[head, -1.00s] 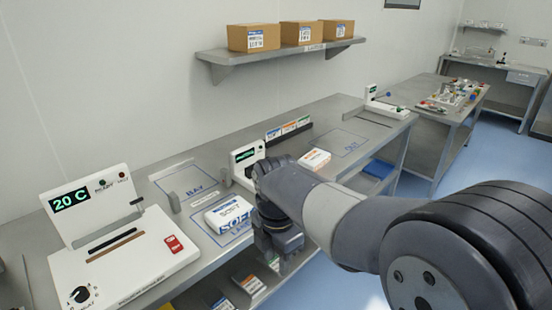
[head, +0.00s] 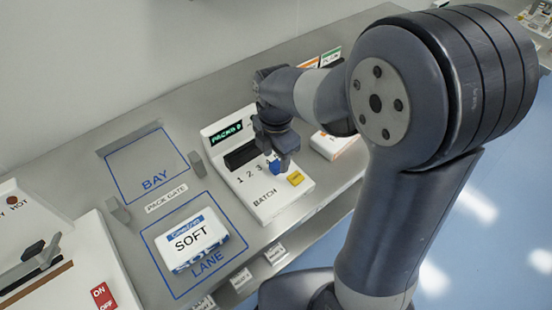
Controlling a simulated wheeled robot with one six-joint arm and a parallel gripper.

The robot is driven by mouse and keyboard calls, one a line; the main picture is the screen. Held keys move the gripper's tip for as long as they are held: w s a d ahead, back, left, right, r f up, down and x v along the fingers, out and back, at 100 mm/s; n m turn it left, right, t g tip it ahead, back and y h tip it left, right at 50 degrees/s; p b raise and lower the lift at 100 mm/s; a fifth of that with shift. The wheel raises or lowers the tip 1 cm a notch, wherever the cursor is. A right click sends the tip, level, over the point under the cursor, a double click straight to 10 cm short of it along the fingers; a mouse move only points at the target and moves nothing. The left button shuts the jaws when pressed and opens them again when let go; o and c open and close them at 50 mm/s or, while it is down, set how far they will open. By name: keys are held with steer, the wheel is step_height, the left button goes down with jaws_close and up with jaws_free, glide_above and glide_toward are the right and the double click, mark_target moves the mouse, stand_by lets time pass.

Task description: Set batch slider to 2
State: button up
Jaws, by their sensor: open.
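The white batch unit (head: 262,205) stands on the steel bench, with a green-lit display (head: 226,132) on its upright back. Its sloped top carries the label BATCH and the numerals 1, 2 and 3 in a row. A blue knob (head: 275,167) shows to the right of the 3, just below my gripper (head: 277,158). My gripper points down over the right end of the number row. Its jaws are open, but the fingertips are small and partly hidden. I cannot tell whether they touch the blue knob. A yellow button (head: 295,178) is just right of the knob.
A white pack marked SOFT (head: 192,242) lies in the blue LANE outline. The BAY outline (head: 146,165) is empty, with grey pack gate posts (head: 197,163) near it. A white machine with a red switch (head: 103,296) is at lower left. An orange-white box (head: 335,143) lies right of the unit.

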mark_target(276, 164)
steer(key=shift+w+d+f, duration=0.1)
steer(key=shift+w+f, duration=0.1)
steer(key=shift+f, duration=0.4)
steer(key=shift+w+f, duration=0.15)
steer(key=shift+f, duration=0.9)
jaws_close()
